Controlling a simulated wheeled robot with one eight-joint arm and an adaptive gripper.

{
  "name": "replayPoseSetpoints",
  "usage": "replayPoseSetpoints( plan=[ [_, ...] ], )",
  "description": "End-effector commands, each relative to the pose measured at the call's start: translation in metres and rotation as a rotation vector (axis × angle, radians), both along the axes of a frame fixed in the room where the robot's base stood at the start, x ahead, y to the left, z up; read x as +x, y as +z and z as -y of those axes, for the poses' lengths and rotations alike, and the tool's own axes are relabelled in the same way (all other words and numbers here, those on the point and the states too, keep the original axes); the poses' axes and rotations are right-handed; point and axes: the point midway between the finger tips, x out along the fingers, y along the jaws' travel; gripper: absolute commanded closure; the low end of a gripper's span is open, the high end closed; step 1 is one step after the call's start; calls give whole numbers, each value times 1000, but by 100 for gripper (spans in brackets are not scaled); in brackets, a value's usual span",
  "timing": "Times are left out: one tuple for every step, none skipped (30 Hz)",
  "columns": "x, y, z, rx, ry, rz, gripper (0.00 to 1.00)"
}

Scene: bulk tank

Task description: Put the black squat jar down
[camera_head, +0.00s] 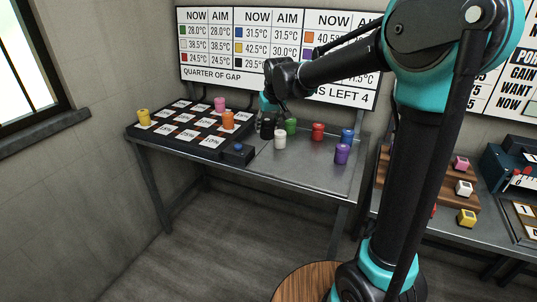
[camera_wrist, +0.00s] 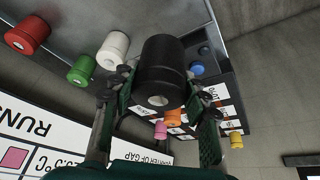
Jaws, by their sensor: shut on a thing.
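The black squat jar (camera_head: 267,130) is at my gripper (camera_head: 272,110) over the left part of the metal table, just right of the dark tray. In the wrist view the black jar (camera_wrist: 163,65) sits between the two fingers of my gripper (camera_wrist: 162,100), which is shut on it. Its end with a pale round mark faces the camera. I cannot tell whether its base touches the table.
Near the held jar stand a white jar (camera_head: 280,140), a green jar (camera_head: 291,127) and a red jar (camera_head: 318,131). Blue (camera_head: 347,136) and purple (camera_head: 341,153) jars stand farther right. The card tray (camera_head: 150,133) bears yellow, pink and orange jars. A blue-button box (camera_head: 238,153) adjoins it. The table's front right is bare.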

Motion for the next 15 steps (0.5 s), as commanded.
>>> replayPoseSetpoints(
  plan=[
    [0,-13,0,0,0,0,88],
    [0,-21,0,0,0,0,88],
    [1,-30,0,0,0,0,88],
    [0,-37,0,0,0,0,88],
    [0,-44,0,0,0,0,88],
    [1,-52,0,0,0,0,88],
    [1,-58,0,0,0,0,88],
    [0,-63,0,0,0,0,88],
    [0,-69,0,0,0,0,88],
    [0,-72,0,0,0,0,88],
    [1,-75,0,0,0,0,88],
    [0,-78,0,0,0,0,88],
    [0,-80,0,0,0,0,88],
    [0,-81,0,0,0,0,88],
    [0,-84,0,0,0,0,88]
  ],
)
